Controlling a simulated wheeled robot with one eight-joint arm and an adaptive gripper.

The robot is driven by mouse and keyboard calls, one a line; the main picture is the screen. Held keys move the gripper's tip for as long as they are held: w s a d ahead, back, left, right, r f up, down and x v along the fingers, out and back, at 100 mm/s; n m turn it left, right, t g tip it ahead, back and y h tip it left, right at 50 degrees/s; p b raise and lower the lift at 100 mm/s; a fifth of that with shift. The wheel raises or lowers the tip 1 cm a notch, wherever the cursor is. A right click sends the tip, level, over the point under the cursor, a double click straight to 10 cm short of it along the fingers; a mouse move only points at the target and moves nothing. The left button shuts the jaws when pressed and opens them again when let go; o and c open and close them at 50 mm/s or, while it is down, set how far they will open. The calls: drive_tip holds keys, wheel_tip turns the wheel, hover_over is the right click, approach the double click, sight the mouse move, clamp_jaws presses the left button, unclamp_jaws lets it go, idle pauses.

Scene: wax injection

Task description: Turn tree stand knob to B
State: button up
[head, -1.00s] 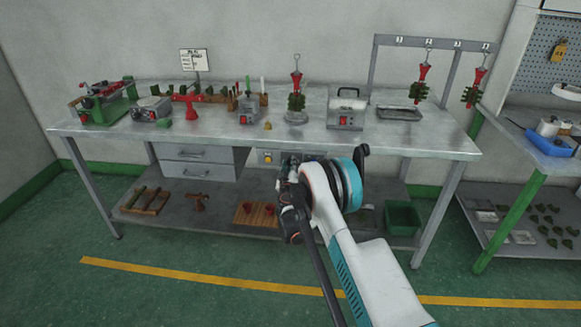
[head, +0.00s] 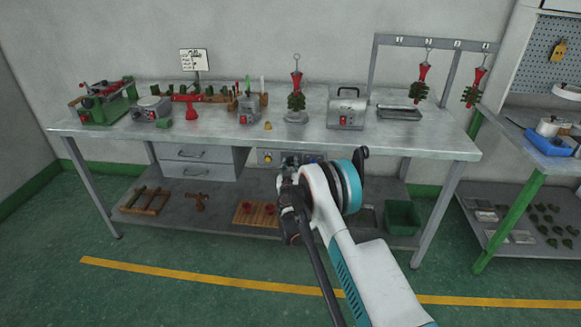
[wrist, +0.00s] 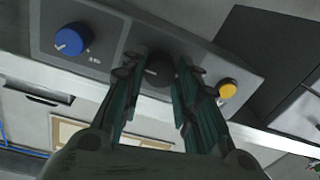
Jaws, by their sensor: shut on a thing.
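In the wrist view, a dark round knob (wrist: 158,72) sits on a grey control panel (wrist: 110,25). My gripper (wrist: 160,85) has its two fingers on either side of this knob and is shut on it. The knob's pointer and any letter marks around it are too dark or covered to read. In the head view, my gripper (head: 292,165) is at the panel (head: 268,157) under the table's front edge, and my arm hides much of that panel. The tree stand (head: 296,115) with a red and green wax tree stands on the table above.
The metal table (head: 220,125) carries several tools and machines. Drawers (head: 195,162) are left of the panel. A green bin (head: 402,218) stands on the lower shelf.

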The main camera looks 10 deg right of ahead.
drive_tip(key=shift+f, duration=0.1)
drive_tip(key=o, duration=1.1)
drive_tip(key=v, duration=1.2)
